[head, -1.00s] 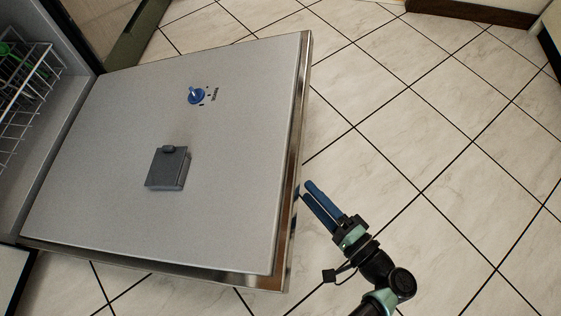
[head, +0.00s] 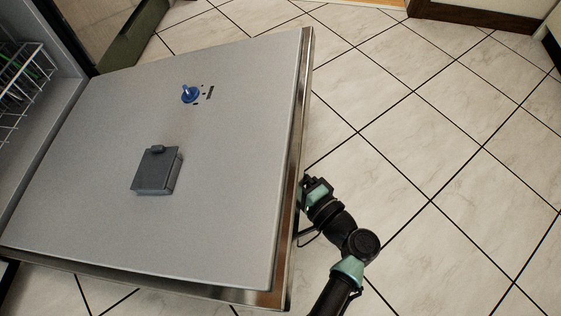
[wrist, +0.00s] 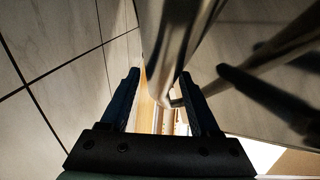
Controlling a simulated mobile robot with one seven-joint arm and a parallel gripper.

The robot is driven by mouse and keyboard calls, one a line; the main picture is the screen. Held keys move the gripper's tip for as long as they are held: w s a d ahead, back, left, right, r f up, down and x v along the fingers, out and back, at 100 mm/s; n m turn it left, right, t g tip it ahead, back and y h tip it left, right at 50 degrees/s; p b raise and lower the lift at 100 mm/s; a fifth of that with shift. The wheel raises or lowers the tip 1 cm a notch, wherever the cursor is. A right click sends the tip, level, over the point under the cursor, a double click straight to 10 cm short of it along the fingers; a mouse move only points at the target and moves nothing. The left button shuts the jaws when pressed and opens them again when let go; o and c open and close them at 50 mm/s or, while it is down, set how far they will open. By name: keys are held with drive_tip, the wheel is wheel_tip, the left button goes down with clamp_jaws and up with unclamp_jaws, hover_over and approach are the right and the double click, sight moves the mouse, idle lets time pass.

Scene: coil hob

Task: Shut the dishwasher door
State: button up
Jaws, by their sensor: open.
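The dishwasher door (head: 225,130) hangs open, its grey inner face upward, across the left and middle of the head view. It carries a dark detergent cup lid (head: 155,170) and a blue knob (head: 190,93). My gripper (wrist: 165,98) is open in the wrist view, its two dark blue fingers apart. A shiny metal bar (wrist: 172,50), apparently the door's handle, lies ahead of and partly between the fingers; I cannot tell if they touch it. In the head view my gripper's body is at the door's right edge, and its fingers are hidden beneath the door.
A white wire rack (head: 22,75) shows inside the dishwasher at the left. The tiled floor (head: 430,130) is clear to the right of the door. A dark wood skirting (head: 475,14) runs along the far edge at the top right.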

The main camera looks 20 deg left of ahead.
clamp_jaws()
idle(1.3)
